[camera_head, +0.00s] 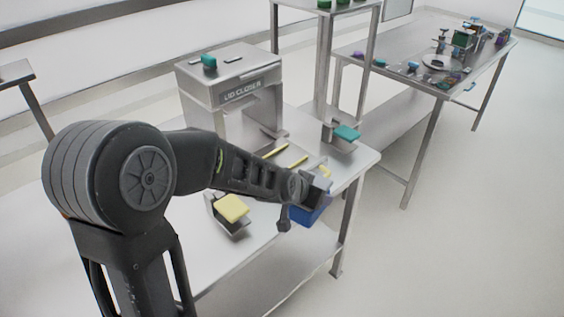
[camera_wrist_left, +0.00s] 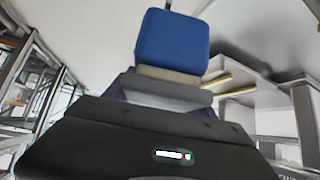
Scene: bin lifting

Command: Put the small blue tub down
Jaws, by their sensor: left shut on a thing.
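The small blue tub (camera_head: 309,211) is at the end of my left arm in the head view, near the front right edge of the metal table (camera_head: 358,163). My left gripper (camera_head: 316,186) is shut on it. In the wrist view the blue tub (camera_wrist_left: 172,40) stands out beyond the gripper (camera_wrist_left: 168,90), with a pale band between them. The fingertips are mostly hidden in both views. I cannot tell whether the tub touches the table. My right gripper is in neither view.
A grey machine labelled "LID CLOSER" (camera_head: 233,92) stands at the back of the table. A yellow block (camera_head: 232,207) on a holder is left of the tub, and a teal block (camera_head: 346,132) on another holder is behind it. Yellow strips (camera_head: 276,150) lie between. A second table (camera_head: 440,85) holds several small items.

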